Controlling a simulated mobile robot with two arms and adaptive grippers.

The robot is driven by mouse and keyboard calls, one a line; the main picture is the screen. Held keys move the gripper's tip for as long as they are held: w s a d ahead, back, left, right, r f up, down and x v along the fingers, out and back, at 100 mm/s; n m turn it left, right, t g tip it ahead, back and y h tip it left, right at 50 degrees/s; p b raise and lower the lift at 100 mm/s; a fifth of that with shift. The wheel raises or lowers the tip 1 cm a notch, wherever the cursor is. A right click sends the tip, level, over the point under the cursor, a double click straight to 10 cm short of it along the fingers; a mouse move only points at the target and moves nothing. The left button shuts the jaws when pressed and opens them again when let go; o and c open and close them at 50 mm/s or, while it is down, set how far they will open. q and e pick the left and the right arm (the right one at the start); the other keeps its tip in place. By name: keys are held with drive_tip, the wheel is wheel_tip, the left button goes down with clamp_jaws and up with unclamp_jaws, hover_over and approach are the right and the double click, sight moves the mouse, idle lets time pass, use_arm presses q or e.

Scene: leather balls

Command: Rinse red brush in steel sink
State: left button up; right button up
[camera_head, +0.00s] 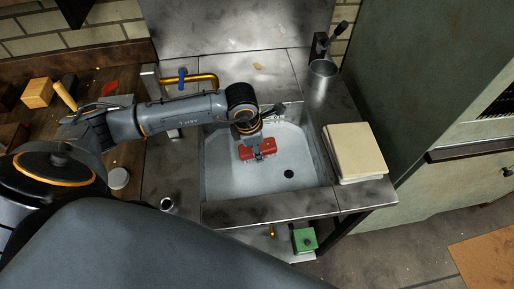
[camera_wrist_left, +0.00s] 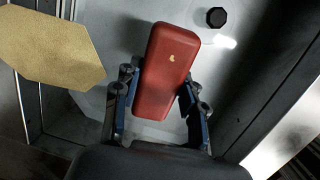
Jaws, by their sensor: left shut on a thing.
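The red brush (camera_head: 264,148) is over the basin of the steel sink (camera_head: 215,177) in the head view. My left gripper (camera_head: 256,150) reaches down into the basin and is shut on the brush. In the left wrist view the brush (camera_wrist_left: 168,70) shows its red, smooth back with a small pale mark, between the two fingers of the left gripper (camera_wrist_left: 158,105). Its underside is hidden, and I cannot tell whether it touches the basin floor. The dark drain (camera_head: 289,174) shows to the lower right of the brush. My right gripper is not in view.
A brass faucet (camera_head: 195,80) with a blue handle stands behind my left arm. A cream block (camera_head: 354,152) lies on the right counter. A metal cup (camera_head: 322,72) stands at the back right. A green box (camera_head: 304,239) is below the front edge. Wooden blocks (camera_head: 38,93) lie far left.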

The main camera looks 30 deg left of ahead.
use_arm(q)
drive_tip(key=shift+r+p, duration=2.25)
drive_tip(key=shift+r, duration=2.2)
wheel_tip(320, 180, up, 4)
drive_tip(key=shift+p, duration=1)
